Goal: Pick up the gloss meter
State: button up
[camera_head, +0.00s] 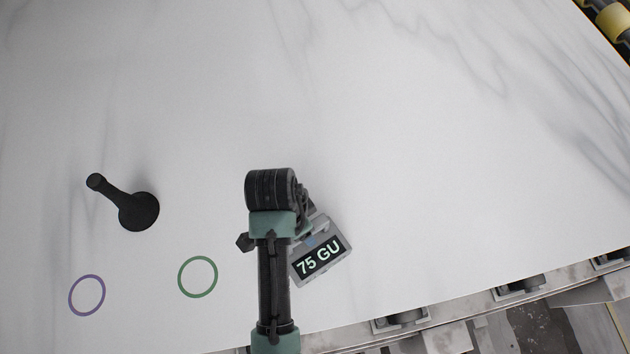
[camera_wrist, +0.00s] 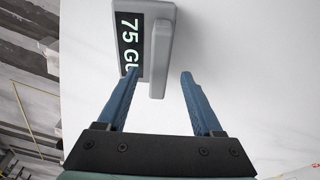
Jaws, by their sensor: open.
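The gloss meter is a grey block (camera_head: 340,258) with a black display reading "75 GU", lying on the white marble slab (camera_head: 420,160) near its front edge. My arm hides its left part in the head view. In the wrist view the gloss meter (camera_wrist: 169,22) is at top centre, with a raised grey bar along its right side. My gripper (camera_wrist: 159,73) is open, its two blue fingers pointing at the meter. The bar's lower end shows between the fingertips with gaps on both sides. The left fingertip overlaps the display's lower part; contact cannot be told.
A black object with a round base and a slim neck (camera_head: 139,210) is on the slab at left. A purple ring (camera_head: 72,304) and a green ring (camera_head: 181,284) mark the surface at front left. The slab's middle and right are clear. Metal framework lies beyond the front edge.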

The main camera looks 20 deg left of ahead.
aim_at(314, 249)
jog(key=shift+w+d+f, duration=0.1)
jog(key=shift+w+f, duration=0.1)
jog(key=shift+f, duration=0.95)
jog(key=shift+w+d+f+p, duration=0.1)
jog(key=shift+f+p, duration=0.05)
jog(key=shift+f, duration=0.7)
jog(key=shift+w+d+f+p, duration=0.1)
jog(key=shift+d+f+p, duration=0.05)
jog(key=shift+f, duration=0.65)
jog(key=shift+w+d+f+p, duration=0.1)
jog(key=shift+f+p, duration=0.05)
jog(key=shift+f, duration=0.7)
grip_shut()
jog(key=shift+r, duration=0.1)
